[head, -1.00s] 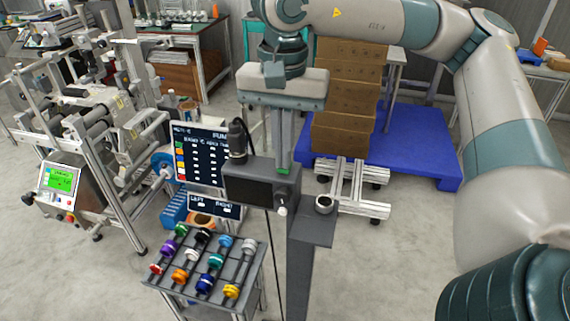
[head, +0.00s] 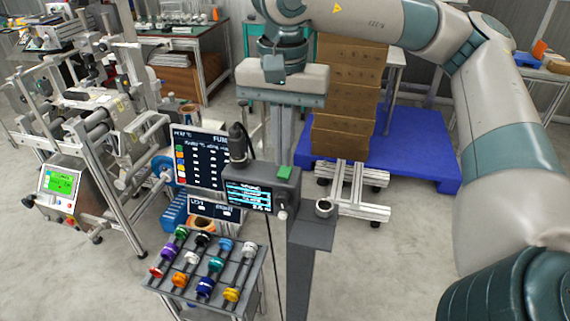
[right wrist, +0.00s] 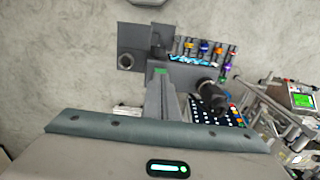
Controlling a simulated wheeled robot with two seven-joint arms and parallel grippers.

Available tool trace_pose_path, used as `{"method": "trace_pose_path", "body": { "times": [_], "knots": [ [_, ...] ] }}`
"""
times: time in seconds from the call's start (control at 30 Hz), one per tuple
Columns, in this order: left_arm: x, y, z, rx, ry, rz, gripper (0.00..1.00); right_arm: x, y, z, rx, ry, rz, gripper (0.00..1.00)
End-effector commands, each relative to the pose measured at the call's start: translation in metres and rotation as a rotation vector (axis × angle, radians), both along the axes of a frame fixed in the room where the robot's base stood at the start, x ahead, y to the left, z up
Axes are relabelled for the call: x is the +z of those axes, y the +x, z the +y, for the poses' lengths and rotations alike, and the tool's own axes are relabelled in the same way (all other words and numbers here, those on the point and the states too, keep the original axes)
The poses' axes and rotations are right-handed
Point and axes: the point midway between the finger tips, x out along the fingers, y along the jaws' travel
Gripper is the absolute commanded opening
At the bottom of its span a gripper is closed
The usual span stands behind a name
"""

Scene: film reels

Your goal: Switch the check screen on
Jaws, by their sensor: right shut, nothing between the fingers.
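The check screen (head: 249,196) is a small dark box on a grey post, and its display is lit with pale blue and white text lines. A green button (head: 284,172) sits on top of the box at its right end. My right gripper (head: 281,158) is shut and empty, pointing down just above the button with a small gap apparent. In the right wrist view the closed fingers (right wrist: 161,80) reach toward the green button (right wrist: 160,70), which shows at their tips. My left gripper is in neither view.
A dark cylindrical device (head: 237,143) stands beside the screen. A sloped rack (head: 205,270) of coloured reels is at lower left, with a chart panel (head: 201,158) behind. A small ring holder (head: 324,207) is at right. Boxes (head: 345,95) stand on a blue pallet (head: 415,150).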

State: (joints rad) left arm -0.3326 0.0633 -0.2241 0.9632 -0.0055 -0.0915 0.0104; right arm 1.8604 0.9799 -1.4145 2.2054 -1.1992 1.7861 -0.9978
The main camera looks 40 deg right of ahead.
Motion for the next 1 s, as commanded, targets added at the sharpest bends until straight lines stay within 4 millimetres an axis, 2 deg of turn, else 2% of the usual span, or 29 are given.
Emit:
{"method": "trace_pose_path", "body": {
  "times": [0.63, 1.0],
  "knots": [
    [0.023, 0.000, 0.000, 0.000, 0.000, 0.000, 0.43, 0.044, 0.000, 0.000, 0.001, 0.000, 0.001, 0.00],
    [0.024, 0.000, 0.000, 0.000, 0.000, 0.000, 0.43, 0.049, 0.000, 0.000, 0.001, -0.001, 0.002, 0.00]
  ]
}}
